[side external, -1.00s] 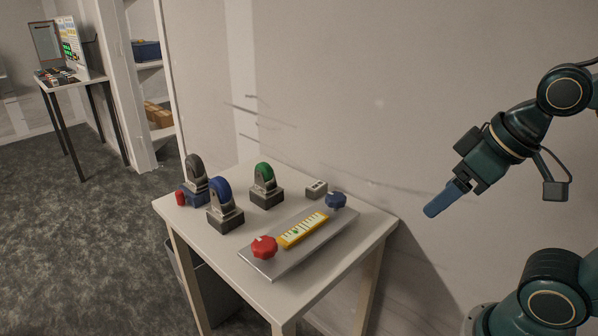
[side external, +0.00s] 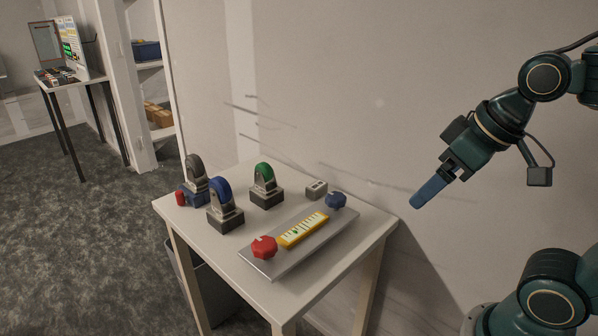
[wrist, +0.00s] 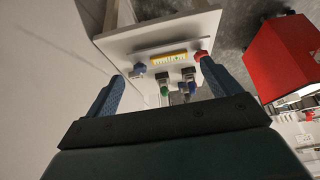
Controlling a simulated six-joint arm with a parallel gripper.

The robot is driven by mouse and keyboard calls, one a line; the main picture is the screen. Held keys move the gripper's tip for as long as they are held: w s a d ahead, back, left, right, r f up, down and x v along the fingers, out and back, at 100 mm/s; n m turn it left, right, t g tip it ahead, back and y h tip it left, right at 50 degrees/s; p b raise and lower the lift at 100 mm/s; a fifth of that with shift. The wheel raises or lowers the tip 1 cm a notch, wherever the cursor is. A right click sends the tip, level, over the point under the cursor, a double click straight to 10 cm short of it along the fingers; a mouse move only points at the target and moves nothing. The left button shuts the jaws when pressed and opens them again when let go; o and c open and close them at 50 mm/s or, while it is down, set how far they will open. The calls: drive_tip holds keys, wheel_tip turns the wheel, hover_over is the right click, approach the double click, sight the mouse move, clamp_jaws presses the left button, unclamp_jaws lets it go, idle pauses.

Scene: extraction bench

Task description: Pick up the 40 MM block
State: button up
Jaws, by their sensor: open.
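No label reading 40 MM is legible in these views. A small grey block (side external: 316,190) with dark openings on its top sits at the table's back right, behind the blue knob (side external: 336,200). I cannot tell for sure that it is the 40 MM block. My gripper (side external: 430,192) is in the air to the right of the table, pointing down and left, well apart from everything on it. In the wrist view its two blue fingers (wrist: 161,70) are spread wide with nothing between them close up.
The table (side external: 190,217) holds a metal plate (side external: 272,270) with a red knob (side external: 264,247), a yellow scale (side external: 302,230) and the blue knob. A wall runs behind.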

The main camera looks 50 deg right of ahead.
drive_tip(key=w+d+r, duration=0.2)
drive_tip(key=w+d, duration=0.1)
drive_tip(key=w, duration=0.8)
drive_tip(key=g, duration=0.1)
hover_over(315, 185)
drive_tip(key=s, duration=0.5)
wheel_tip(315, 185, down, 16)
drive_tip(key=shift+n, duration=0.3)
drive_tip(key=shift+s+x, duration=0.2)
drive_tip(key=shift+x, duration=4.2)
drive_tip(key=shift+d+f, duration=0.1)
drive_tip(key=shift+d, duration=0.05)
drive_tip(key=shift+x, duration=2.55)
